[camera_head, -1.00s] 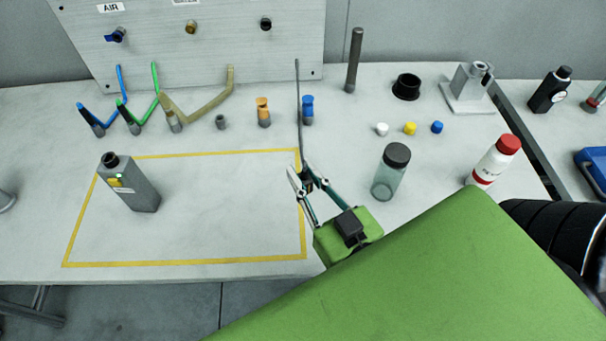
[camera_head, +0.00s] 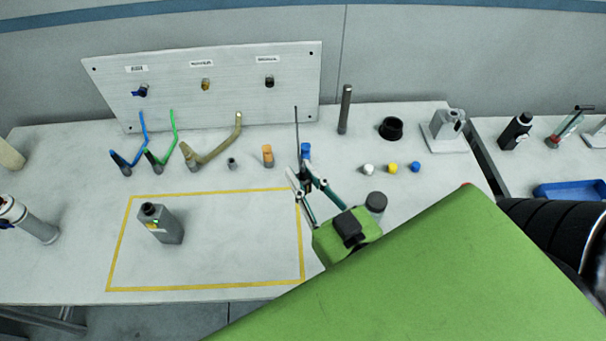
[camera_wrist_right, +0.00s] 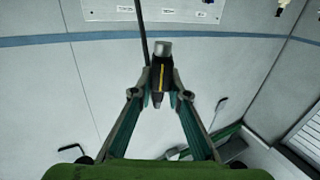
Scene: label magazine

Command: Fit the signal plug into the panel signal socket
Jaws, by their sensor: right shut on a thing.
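My right gripper (camera_head: 306,186) is shut on a dark signal plug with a yellow stripe and a silver end, clearest in the right wrist view (camera_wrist_right: 159,76). A thin dark cable (camera_head: 297,135) rises from it. The plug is held in the air, apart from the panel (camera_head: 235,95). The panel stands upright at the back of the table. Its rightmost socket (camera_head: 269,82), dark, sits under a small blurred label that seems to read SIGNAL. In the head view the fingers partly hide the plug. My left gripper is not in view.
Blue, green and tan hoses (camera_head: 217,143) lie before the panel. Orange (camera_head: 267,156) and blue (camera_head: 306,151) fittings stand near the gripper. A grey bottle (camera_head: 161,223) stands inside the yellow outline (camera_head: 208,287). A dark rod (camera_head: 345,110) and small caps (camera_head: 392,168) are to the right.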

